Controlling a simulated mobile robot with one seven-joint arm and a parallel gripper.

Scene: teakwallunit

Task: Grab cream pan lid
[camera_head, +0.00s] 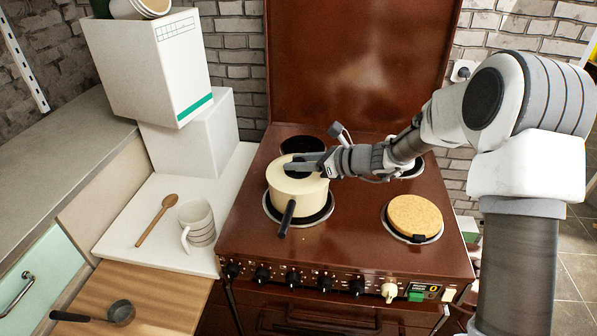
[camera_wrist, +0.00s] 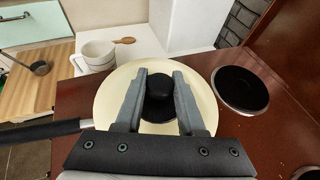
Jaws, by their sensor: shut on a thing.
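The cream pan lid (camera_head: 283,181) sits on the cream pan (camera_head: 301,205) on the left front hotplate of the brown stove. In the wrist view the lid (camera_wrist: 112,97) fills the middle, with a round black knob (camera_wrist: 159,86) at its centre. My gripper (camera_head: 298,164) reaches in from the right over the lid. In the wrist view its two fingers (camera_wrist: 164,92) stand on either side of the knob, shut on it. The pan's black handle (camera_head: 287,220) points toward the front. Whether the lid touches the pan rim all round cannot be told.
A cork trivet (camera_head: 414,216) lies on the right front hotplate. A striped mug (camera_head: 199,222) and wooden spoon (camera_head: 155,221) are on the white counter at left. White boxes (camera_head: 150,68) stack behind. The stove's raised brown cover (camera_head: 362,62) stands at the back.

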